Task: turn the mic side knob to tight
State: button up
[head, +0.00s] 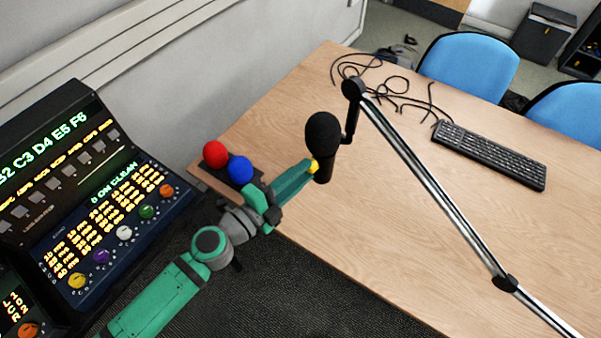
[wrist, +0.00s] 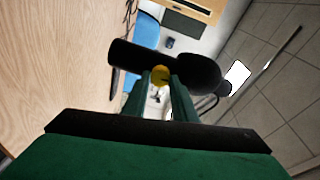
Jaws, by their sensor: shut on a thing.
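The black microphone (head: 322,140) hangs upright from the end of a boom arm (head: 430,180) above the table. Its yellow side knob (head: 312,167) faces my gripper. My green gripper (head: 308,170) reaches in from the left, with its fingertips at the knob. In the wrist view, the microphone (wrist: 130,56) lies across the picture, and the yellow knob (wrist: 160,74) sits between the two fingertips (wrist: 160,84). The gripper is shut on the knob. Any tight or loose marking is not visible.
A red ball (head: 215,154) and a blue ball (head: 240,169) stand on a dark base at the table's left corner. A lit control panel (head: 120,215) is at left. A keyboard (head: 489,155) and loose black cables (head: 395,88) lie on the wooden table (head: 400,270).

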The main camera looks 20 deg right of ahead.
jog(key=shift+m, duration=1)
jog(key=o, duration=1.1)
jog(key=shift+c, duration=0.2)
jog(key=v, duration=1)
jog(key=shift+s+a, duration=0.3)
